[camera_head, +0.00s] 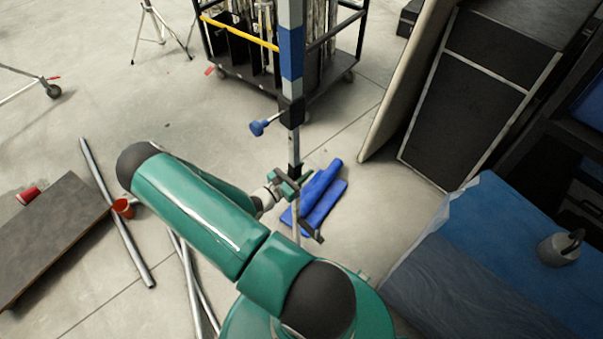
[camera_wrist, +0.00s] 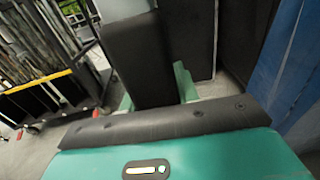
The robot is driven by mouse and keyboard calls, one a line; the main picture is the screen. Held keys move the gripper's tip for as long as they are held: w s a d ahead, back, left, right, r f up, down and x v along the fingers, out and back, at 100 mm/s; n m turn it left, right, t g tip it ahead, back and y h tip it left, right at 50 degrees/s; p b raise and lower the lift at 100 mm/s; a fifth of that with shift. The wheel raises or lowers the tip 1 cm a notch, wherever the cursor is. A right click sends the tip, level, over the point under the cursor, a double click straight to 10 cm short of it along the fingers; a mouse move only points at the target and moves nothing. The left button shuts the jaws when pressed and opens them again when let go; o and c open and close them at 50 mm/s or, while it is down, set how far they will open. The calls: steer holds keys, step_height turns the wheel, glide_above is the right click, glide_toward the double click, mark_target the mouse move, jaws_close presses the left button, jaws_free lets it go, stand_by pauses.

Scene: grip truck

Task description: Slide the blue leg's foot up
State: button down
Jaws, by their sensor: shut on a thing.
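The blue leg (camera_head: 291,52) is an upright post with a blue band. A black collar with a blue knob (camera_head: 259,127) sits on it below the band, and a thinner silver section runs down from there. My gripper (camera_head: 290,184) is at the lower part of this leg, shut on a black section of it. In the wrist view that black section (camera_wrist: 139,58) stands tilted between the green fingers of my gripper (camera_wrist: 156,88). The leg's bottom end is partly hidden by my gripper and arm.
A black cart (camera_head: 240,72) with a yellow bar stands behind the leg. Blue rolls (camera_head: 322,196) lie on the floor close to the gripper. Metal pipes (camera_head: 115,210) and a dark board (camera_head: 48,235) lie at left. A blue-covered surface (camera_head: 490,250) is at right.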

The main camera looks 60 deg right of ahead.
step_height(320, 180, up, 12)
steer(key=shift+f, duration=0.2)
steer(key=shift+w, duration=0.1)
steer(key=c, duration=1.5)
jaws_free()
steer(key=o, duration=0.4)
steer(key=shift+a+r, duration=0.1)
steer(key=shift+o, duration=0.3)
steer(key=shift+f, duration=0.2)
steer(key=v, duration=1.3)
steer(key=shift+a, duration=0.3)
